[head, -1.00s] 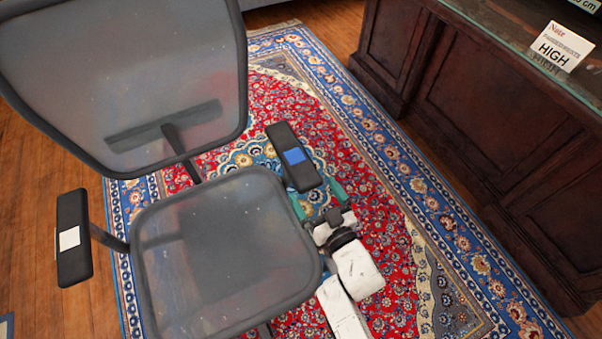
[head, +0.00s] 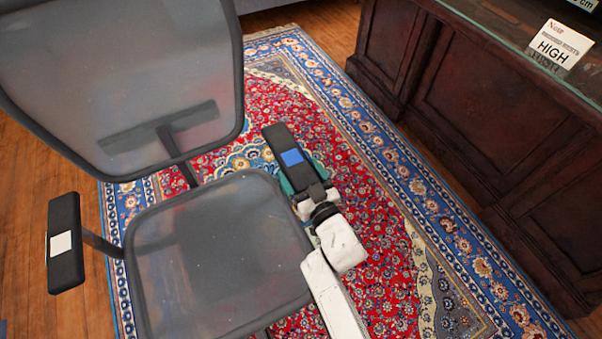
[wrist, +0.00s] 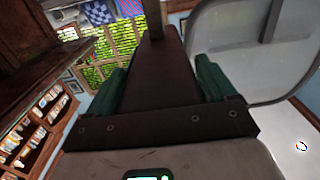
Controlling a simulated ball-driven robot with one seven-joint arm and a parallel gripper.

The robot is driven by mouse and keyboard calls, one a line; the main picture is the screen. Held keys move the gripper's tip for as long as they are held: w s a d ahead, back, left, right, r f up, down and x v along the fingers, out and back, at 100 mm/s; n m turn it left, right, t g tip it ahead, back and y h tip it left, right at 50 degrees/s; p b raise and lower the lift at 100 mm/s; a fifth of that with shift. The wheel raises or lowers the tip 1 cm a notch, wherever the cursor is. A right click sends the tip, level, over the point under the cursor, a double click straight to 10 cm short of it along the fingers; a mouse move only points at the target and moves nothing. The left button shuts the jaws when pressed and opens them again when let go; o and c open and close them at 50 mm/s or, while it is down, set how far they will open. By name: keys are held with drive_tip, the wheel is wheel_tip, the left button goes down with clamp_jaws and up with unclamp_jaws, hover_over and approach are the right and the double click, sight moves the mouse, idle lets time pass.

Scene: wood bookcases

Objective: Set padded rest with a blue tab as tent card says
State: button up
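The padded rest with a blue tab (head: 284,146) is the black armrest on the right side of the mesh chair in the head view. The tent card (head: 557,47) on the dark cabinet top reads "HIGH" in large letters under "Note"; its smaller line is hard to read. My gripper (head: 303,177) is at the near end of this rest, with a green finger on each side. In the wrist view the rest's dark pad (wrist: 160,75) runs between the two green fingers. Whether both press on it is unclear. The rest's support is mostly hidden.
The chair's seat (head: 215,250) and backrest (head: 120,70) are close on the left. The other armrest (head: 65,250) carries a white tab. A dark wood cabinet (head: 475,115) stands at the right. Patterned rug (head: 385,240) lies open between chair and cabinet.

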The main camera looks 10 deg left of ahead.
drive_tip(key=c, duration=1.1)
drive_tip(key=shift+o, duration=0.2)
wheel_tip(320, 180, up, 7)
drive_tip(key=p, duration=0.6)
drive_tip(key=shift+w+f, duration=0.1)
drive_tip(key=o, duration=1.2)
drive_tip(key=shift+c, duration=0.2)
drive_tip(key=shift+o, duration=1.2)
drive_tip(key=shift+f, duration=0.1)
drive_tip(key=shift+s+d+p, duration=0.3)
drive_tip(key=shift+s+p, duration=0.05)
drive_tip(key=shift+s, duration=0.1)
drive_tip(key=p+v, duration=0.2)
drive_tip(key=v, duration=0.7)
drive_tip(key=shift+s+d, duration=0.2)
drive_tip(key=shift+s, duration=0.15)
